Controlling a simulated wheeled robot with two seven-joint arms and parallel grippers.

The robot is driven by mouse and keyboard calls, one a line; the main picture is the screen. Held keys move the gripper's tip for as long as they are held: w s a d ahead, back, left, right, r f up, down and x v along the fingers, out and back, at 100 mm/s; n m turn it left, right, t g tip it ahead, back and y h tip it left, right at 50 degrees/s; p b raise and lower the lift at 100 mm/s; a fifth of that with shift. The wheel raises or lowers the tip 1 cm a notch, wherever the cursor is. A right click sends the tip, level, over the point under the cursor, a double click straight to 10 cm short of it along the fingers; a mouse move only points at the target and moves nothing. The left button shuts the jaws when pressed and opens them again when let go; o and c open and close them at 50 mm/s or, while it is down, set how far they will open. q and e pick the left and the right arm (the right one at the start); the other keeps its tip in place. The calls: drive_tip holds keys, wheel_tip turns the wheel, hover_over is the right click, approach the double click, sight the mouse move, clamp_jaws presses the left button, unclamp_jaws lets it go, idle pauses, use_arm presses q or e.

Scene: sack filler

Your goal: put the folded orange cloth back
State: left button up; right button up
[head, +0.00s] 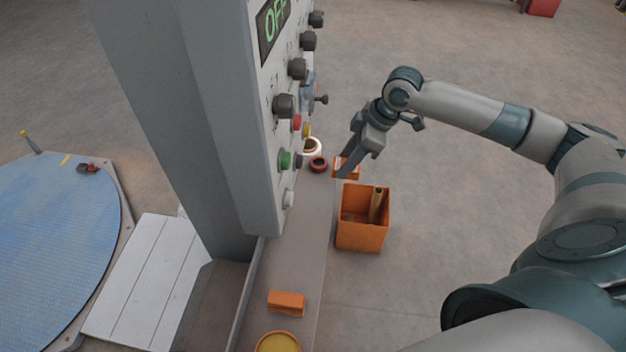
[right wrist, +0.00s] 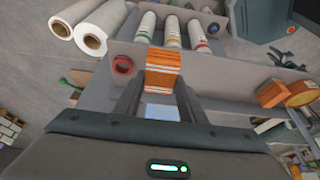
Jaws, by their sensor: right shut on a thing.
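The folded orange cloth (right wrist: 163,72), with pale layered bands, is between the fingers of my right gripper (right wrist: 156,98) in the right wrist view. In the head view my right gripper (head: 350,162) reaches down by the shelf's right edge. It is shut on the cloth (head: 352,174), which is partly hidden by a finger. The cloth is at the far end of the narrow grey shelf (head: 305,225), just beyond an orange bin; I cannot tell whether it touches the shelf. My left gripper is not in view.
The orange bin (head: 362,236) at the shelf's right side holds a brown stick. A dark red ring (head: 318,164) and a white roll (head: 312,148) are left of the gripper. An orange block (head: 286,302) lies nearer. A knobbed panel (head: 262,120) reading OFF overhangs the shelf.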

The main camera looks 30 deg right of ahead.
drive_tip(key=w+a+f+p, duration=0.1)
drive_tip(key=a, duration=0.1)
drive_tip(key=w+a+f+p, duration=0.1)
drive_tip(key=w+a+f, duration=0.2)
drive_tip(key=a, duration=0.2)
drive_tip(key=shift+w+f+p, duration=0.3)
drive_tip(key=shift+f+p, duration=0.1)
drive_tip(key=shift+f, duration=0.1)
drive_tip(key=shift+f+p, duration=0.9)
drive_tip(key=shift+f, duration=1.05)
drive_tip(key=o, duration=0.9)
drive_tip(key=shift+f, duration=0.1)
